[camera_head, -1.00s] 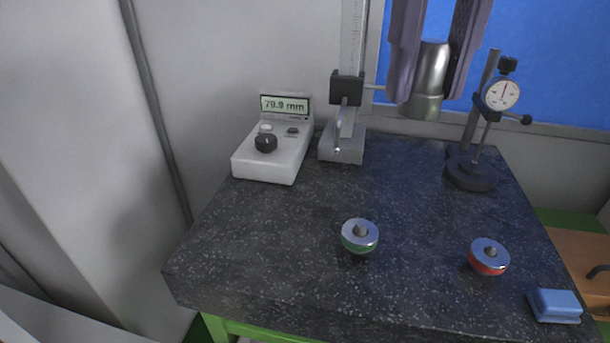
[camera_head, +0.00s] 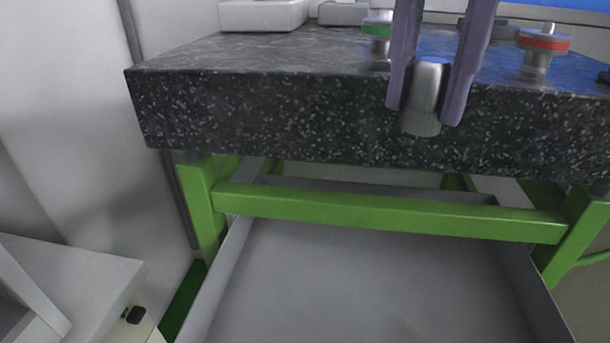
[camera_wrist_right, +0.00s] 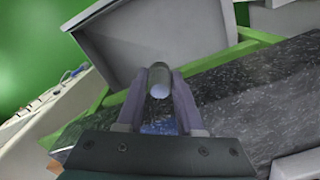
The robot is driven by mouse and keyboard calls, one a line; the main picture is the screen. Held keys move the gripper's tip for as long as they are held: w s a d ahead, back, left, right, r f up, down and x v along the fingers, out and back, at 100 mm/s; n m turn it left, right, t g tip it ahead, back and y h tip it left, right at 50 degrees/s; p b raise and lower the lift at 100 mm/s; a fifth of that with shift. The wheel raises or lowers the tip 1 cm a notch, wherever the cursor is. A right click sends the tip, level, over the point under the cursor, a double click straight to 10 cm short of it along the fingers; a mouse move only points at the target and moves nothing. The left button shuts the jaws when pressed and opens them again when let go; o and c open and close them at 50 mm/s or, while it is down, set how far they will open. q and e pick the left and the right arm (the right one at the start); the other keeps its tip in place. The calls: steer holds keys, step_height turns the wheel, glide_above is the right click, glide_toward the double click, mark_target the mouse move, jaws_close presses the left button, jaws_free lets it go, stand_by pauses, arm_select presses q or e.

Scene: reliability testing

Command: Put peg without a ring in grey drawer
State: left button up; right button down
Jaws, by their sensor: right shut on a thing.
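My right gripper (camera_head: 431,103) is shut on a plain metal peg (camera_head: 427,88) with no ring. The peg hangs upright between the fingers, in front of the granite table's front edge in the head view. It also shows between the fingers in the right wrist view (camera_wrist_right: 159,80). The grey drawer (camera_head: 350,275) is pulled out under the table, open and empty where it shows; its near end is cut off. The peg is above the drawer's level. The drawer also shows at the top of the right wrist view (camera_wrist_right: 150,40). My left gripper is not in view.
The dark granite table (camera_head: 300,115) stands over the drawer on a green frame (camera_head: 380,212). A green-ringed peg (camera_head: 378,30) and a red-ringed peg (camera_head: 542,43) stand on top. A grey cabinet (camera_head: 70,285) is at the lower left.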

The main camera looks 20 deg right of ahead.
step_height(320, 180, down, 12)
steer(key=m+b, duration=0.5)
steer(key=b, duration=0.8)
glide_above(372, 334)
step_height(372, 334, down, 15)
steer(key=shift+r, duration=0.2)
steer(key=shift+f, duration=2.3)
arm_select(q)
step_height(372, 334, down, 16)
arm_select(e)
steer(key=shift+f+b, duration=0.15)
steer(key=shift+b, duration=0.3)
steer(key=c, duration=0.5)
jaws_free()
steer(key=shift+c, duration=0.2)
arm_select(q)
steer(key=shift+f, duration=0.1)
